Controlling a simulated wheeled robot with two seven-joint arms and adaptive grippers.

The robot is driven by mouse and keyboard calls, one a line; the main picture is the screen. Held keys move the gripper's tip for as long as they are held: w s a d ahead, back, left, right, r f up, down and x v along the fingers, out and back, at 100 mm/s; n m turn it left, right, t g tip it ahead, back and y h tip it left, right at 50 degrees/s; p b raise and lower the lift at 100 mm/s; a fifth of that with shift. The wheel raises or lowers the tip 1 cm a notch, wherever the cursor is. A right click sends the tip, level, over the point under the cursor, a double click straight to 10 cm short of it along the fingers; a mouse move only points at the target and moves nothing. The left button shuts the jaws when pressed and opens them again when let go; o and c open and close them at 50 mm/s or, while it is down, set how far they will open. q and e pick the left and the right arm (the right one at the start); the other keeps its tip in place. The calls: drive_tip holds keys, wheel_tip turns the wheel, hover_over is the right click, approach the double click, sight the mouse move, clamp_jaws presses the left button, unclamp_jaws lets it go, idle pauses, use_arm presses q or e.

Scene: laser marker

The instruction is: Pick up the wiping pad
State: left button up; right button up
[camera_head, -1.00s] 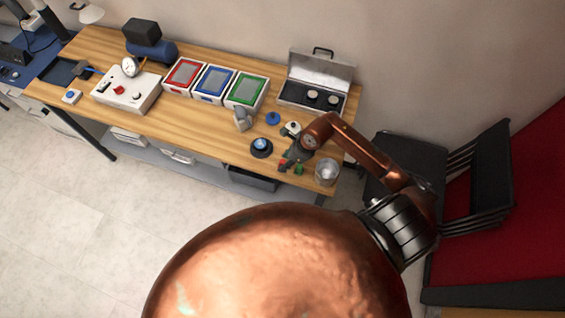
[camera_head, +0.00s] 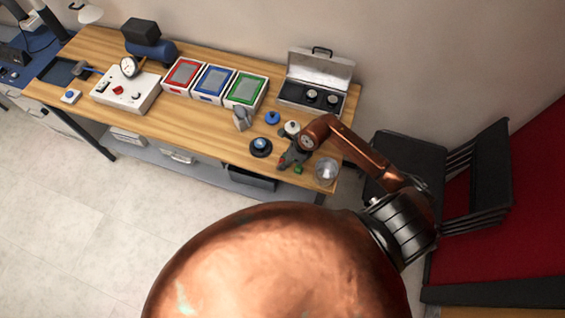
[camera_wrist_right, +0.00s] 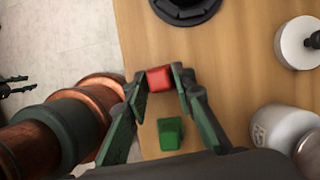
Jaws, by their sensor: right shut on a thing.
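A small red block (camera_wrist_right: 159,79) sits between the fingertips of my right gripper (camera_wrist_right: 160,84) in the right wrist view. The fingers are shut on it. A small green block (camera_wrist_right: 170,133) lies on the table between the fingers, nearer the palm, apart from the red one. In the head view the right gripper (camera_head: 284,161) is low at the table's front edge, with the green block (camera_head: 298,169) just right of it. I cannot tell by look which block is the wiping pad. A dark pronged shape at the wrist view's left edge may be my left gripper; its state is unclear.
A glass jar (camera_head: 326,171) stands close to the right of the gripper. A round black base (camera_head: 261,147) is to its left, and a white-topped round item (camera_head: 291,129) is behind. An open metal case (camera_head: 315,92) and coloured trays (camera_head: 214,84) stand farther back on the wooden table.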

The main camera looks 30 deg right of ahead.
sight(281, 160)
drive_tip(key=shift+r, duration=0.15)
drive_tip(key=shift+r, duration=0.3)
wheel_tip(281, 160, up, 2)
drive_tip(key=shift+d+r+b, duration=0.1)
drive_tip(key=shift+r+b, duration=0.15)
drive_tip(key=shift+b, duration=0.35)
drive_tip(key=s+a+r+b, duration=0.2)
drive_tip(key=s+r, duration=0.7)
drive_tip(key=s, duration=0.4)
drive_tip(key=shift+s+a+r, duration=0.3)
drive_tip(key=shift+s+r, duration=0.05)
drive_tip(key=shift+s, duration=0.05)
drive_tip(key=o, duration=0.3)
drive_tip(key=c, duration=0.4)
